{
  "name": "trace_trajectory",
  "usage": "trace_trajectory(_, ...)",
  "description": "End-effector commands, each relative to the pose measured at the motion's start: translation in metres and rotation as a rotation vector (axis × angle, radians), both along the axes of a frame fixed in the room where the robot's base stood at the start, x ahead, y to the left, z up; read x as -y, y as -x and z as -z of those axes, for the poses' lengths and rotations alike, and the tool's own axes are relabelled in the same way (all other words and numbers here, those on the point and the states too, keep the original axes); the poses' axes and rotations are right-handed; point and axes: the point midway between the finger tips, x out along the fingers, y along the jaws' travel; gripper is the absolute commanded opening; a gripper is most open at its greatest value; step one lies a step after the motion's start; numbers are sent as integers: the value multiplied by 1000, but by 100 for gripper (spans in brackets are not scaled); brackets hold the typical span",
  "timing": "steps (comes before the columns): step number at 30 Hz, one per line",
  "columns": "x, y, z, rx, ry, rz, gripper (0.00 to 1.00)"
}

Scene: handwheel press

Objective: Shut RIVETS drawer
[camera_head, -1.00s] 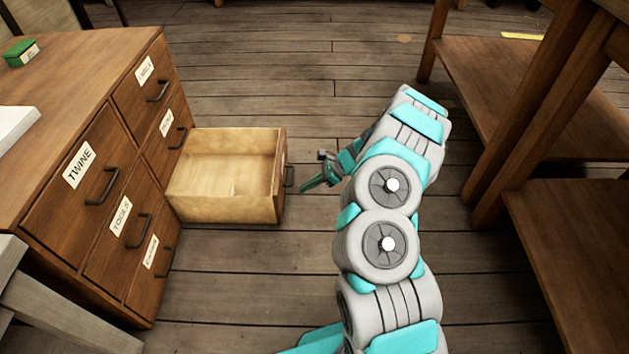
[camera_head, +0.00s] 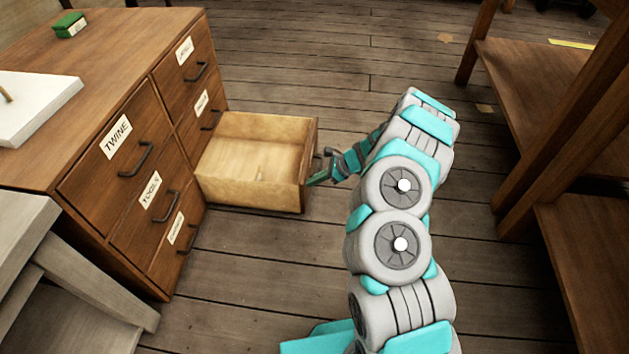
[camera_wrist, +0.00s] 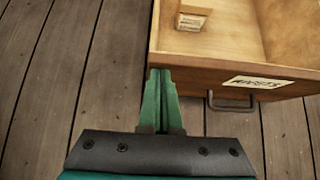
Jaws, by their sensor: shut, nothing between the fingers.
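The RIVETS drawer (camera_head: 262,152) stands pulled out of the wooden cabinet (camera_head: 130,110), low on its right side. In the wrist view its front panel (camera_wrist: 185,72) carries a white label (camera_wrist: 258,82) and a dark bar handle (camera_wrist: 232,104). My gripper (camera_head: 314,180) is at the outer face of the drawer front, with its green fingers together and empty.
A small light box (camera_wrist: 192,14) lies inside the drawer. Other cabinet drawers, such as TWINE (camera_head: 118,145), are shut. A grey wooden stand (camera_head: 70,270) is at the lower left. A brown table (camera_head: 530,120) stands at the right. Bare plank floor lies between.

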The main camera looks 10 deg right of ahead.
Motion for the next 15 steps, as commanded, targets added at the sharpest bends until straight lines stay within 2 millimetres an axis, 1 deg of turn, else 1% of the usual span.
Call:
trace_trajectory(4,-10,-3,1,0,0,-3,0)
trace_trajectory(8,-28,-8,2,0,-1,-4,0)
trace_trajectory(11,-48,-15,3,1,0,-4,0)
trace_trajectory(14,-72,-23,3,1,1,-4,0)
trace_trajectory(15,-83,-26,4,1,1,-7,0)
